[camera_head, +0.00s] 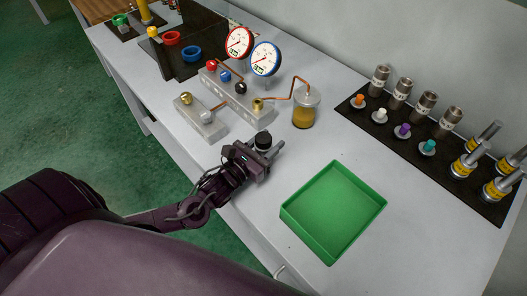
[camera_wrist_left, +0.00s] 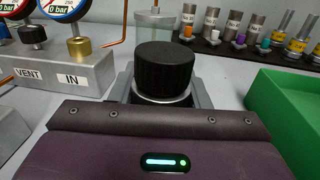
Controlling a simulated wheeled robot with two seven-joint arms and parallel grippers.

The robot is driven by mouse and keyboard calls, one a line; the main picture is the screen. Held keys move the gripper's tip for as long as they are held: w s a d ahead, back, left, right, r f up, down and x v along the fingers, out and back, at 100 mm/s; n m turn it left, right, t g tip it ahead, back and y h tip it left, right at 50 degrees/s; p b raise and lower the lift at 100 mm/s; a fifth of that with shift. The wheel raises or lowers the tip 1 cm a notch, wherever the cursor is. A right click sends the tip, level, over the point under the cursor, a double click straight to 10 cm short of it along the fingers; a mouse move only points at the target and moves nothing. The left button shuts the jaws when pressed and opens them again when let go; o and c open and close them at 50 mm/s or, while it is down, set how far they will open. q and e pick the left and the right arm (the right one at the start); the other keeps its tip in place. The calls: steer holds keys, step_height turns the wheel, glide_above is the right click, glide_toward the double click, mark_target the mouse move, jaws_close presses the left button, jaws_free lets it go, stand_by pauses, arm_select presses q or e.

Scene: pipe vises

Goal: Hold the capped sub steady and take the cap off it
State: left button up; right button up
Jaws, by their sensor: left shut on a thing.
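The capped sub shows its black ribbed cap (camera_head: 263,140) on top, with a pale metal rim just under it. It is upright between the fingers of my left gripper (camera_head: 261,156), which is shut on it over the table's near edge area. In the left wrist view the black cap (camera_wrist_left: 165,69) stands above the gripper, and the fingers lie on both sides of the sub below the cap. The lower part of the sub is hidden by the gripper. My right gripper is in neither view.
A green tray (camera_head: 283,212) stands just right of the left gripper. Behind it are a manifold block (camera_head: 233,97) with gauges, a smaller block (camera_head: 201,124) and a jar (camera_head: 305,109). A black mat (camera_head: 402,146) at right holds labelled cylinders and coloured plugs.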

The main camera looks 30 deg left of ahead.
arm_select(q)
steer(key=shift+r, duration=0.2)
step_height(320, 180, up, 20)
steer(key=shift+b, duration=0.3)
steer(key=shift+f, duration=0.1)
steer(key=o, duration=0.8)
steer(key=shift+c, duration=0.2)
jaws_close()
steer(key=s+d+f+n+y, duration=0.1)
steer(key=d+f+n+y, duration=0.1)
steer(key=f, duration=0.7)
steer(key=shift+s+d+n+y, duration=0.3)
steer(key=shift+d+y, duration=0.5)
steer(key=shift+y, duration=0.2)
